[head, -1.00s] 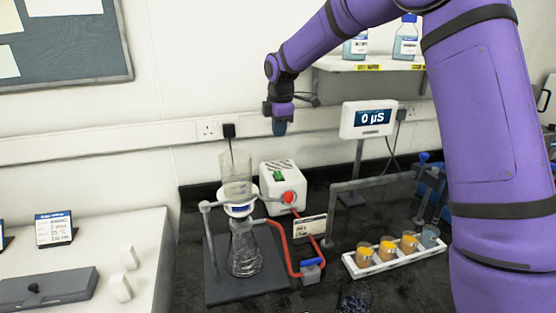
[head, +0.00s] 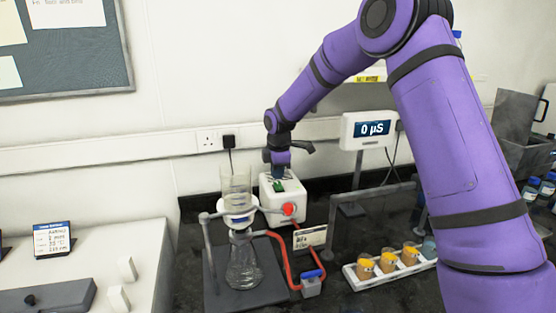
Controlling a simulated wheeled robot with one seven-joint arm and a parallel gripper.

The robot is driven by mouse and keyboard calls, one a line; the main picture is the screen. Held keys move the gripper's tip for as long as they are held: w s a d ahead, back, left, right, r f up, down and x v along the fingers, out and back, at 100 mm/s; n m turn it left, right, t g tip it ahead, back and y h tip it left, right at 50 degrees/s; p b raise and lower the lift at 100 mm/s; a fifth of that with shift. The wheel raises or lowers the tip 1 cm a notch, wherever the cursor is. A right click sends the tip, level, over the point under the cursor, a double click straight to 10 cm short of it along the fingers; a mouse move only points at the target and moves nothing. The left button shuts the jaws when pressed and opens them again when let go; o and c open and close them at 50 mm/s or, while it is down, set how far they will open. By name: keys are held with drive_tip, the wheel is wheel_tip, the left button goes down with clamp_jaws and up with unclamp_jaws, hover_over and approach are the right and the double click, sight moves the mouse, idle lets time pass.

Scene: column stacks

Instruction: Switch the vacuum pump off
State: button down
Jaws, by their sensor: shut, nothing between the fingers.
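The vacuum pump (head: 292,206) is a white box with a red port on its front, standing on the dark bench against the back wall. A green switch (head: 277,186) shows on its top. My gripper (head: 279,175) is shut and empty, pointing down right over the pump's top by the switch. Whether the fingertips touch the switch cannot be told. The arm hides nothing of the pump's front.
A filter flask (head: 243,262) with a glass funnel stands left of the pump, joined by a red hose (head: 286,262). A meter (head: 371,130) on a stand is to the right. A white rack (head: 388,268) with several small beakers sits front right.

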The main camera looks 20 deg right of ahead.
sight(278, 187)
drive_tip(key=shift+w+f, duration=0.15)
drive_tip(key=shift+f, duration=1.05)
drive_tip(key=shift+w+f+g, duration=0.1)
drive_tip(key=shift+f+g, duration=0.2)
drive_tip(key=shift+g, duration=0.1)
drive_tip(key=shift+s, duration=0.9)
